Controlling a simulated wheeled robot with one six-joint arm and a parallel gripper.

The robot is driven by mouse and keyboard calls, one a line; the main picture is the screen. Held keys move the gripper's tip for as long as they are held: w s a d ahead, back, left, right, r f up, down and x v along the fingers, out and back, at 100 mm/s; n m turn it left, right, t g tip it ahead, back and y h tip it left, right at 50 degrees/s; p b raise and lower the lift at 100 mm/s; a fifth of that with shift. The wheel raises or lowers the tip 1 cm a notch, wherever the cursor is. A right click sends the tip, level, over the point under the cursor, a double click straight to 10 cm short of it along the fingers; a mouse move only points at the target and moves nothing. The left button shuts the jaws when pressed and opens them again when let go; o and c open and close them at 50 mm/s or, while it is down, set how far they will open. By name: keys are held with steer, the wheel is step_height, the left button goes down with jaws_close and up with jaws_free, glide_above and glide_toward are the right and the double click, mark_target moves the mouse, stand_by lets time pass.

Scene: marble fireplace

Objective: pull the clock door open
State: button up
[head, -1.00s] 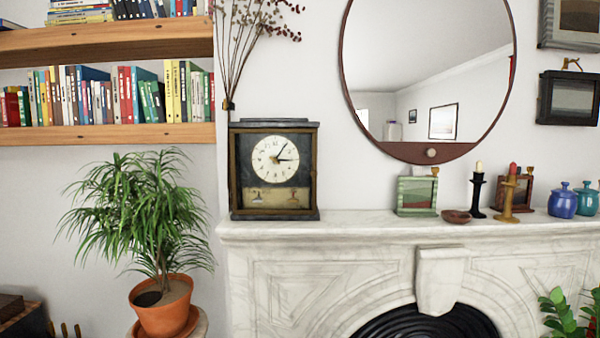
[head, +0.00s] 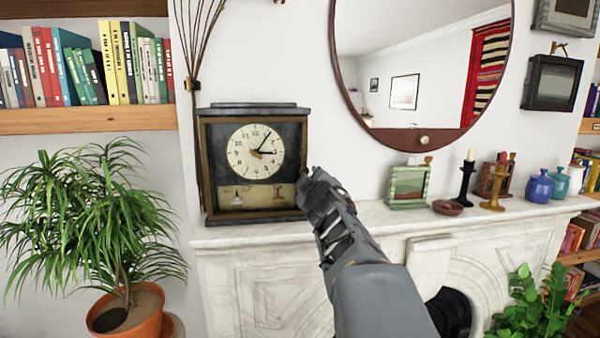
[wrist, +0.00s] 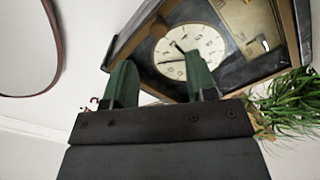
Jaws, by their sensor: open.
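The clock (head: 254,113) stands upright on the left end of the marble mantel. It is a dark box with a wood-framed front door (head: 205,165), a round cream dial and a tan lower panel. The door looks shut. My gripper (head: 309,178) is at the clock's right front edge in the head view, beside the lower part of the door frame. In the wrist view the two green fingers of my gripper (wrist: 163,85) are apart with nothing between them, and the clock (wrist: 185,75) lies just beyond, seen tilted. I cannot tell whether a finger touches the door.
The mantel (head: 375,218) holds a green picture frame (head: 409,187), a small bowl (head: 447,207), candlesticks and blue jars to the right. A round mirror (head: 423,141) hangs above. A potted plant (head: 75,225) stands at the lower left, below a bookshelf (head: 85,120).

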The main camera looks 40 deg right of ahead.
mark_target(306, 171)
steer(key=x, duration=0.8)
steer(key=shift+r, duration=0.25)
steer(key=shift+w+f, duration=0.1)
steer(key=shift+w, duration=0.45)
steer(key=shift+d, duration=0.1)
steer(key=shift+s+d, duration=0.15)
steer(key=c, duration=0.6)
jaws_close()
